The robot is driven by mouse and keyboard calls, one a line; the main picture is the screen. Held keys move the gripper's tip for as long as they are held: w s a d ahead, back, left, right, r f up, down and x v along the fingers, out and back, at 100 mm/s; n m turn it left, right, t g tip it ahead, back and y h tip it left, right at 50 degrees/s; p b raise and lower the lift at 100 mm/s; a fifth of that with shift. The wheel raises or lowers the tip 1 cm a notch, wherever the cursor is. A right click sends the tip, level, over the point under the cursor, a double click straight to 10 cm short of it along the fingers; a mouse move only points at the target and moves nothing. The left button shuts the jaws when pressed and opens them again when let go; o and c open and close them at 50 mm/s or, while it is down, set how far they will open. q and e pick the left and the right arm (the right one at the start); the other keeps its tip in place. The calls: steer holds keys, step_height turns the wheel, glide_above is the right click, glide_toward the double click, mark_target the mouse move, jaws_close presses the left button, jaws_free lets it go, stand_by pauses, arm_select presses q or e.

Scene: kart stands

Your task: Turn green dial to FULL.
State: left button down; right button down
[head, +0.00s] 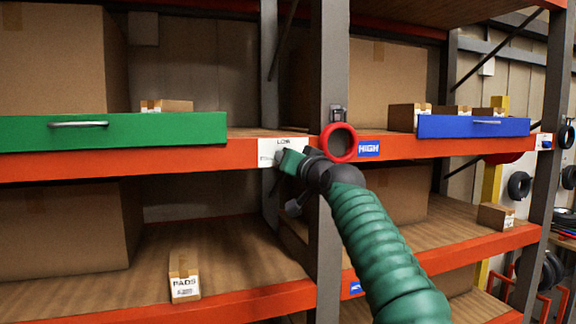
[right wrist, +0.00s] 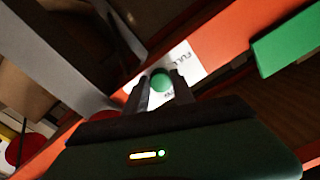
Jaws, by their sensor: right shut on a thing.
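The green dial (right wrist: 161,81) shows in the right wrist view as a small round knob between my two fingertips. It sits in front of a white label (right wrist: 188,62) on the orange shelf beam, with "FULL" partly readable. In the head view my right gripper (head: 290,161) reaches the white label (head: 270,150) left of the grey post and covers part of it. My right gripper (right wrist: 159,88) is shut on the dial in the right wrist view. Which way the dial points cannot be made out. My left gripper is not in view.
A red ring (head: 338,143) is on the post close beside my right wrist. A green drawer front (head: 140,129) is on the left, a blue one (head: 473,127) on the right. A PADS box (head: 184,276) stands on the lower shelf. Large cartons fill the bays behind.

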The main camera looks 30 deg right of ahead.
steer(key=shift+r+n, duration=0.1)
steer(key=shift+n, duration=0.3)
steer(key=c, duration=1.4)
jaws_free()
steer(key=o, duration=0.3)
steer(key=shift+w+d, duration=0.1)
steer(key=shift+d, duration=0.05)
steer(key=shift+o, duration=0.2)
steer(key=b+v, duration=0.8)
steer(key=v, duration=0.8)
steer(key=shift+s, duration=0.35)
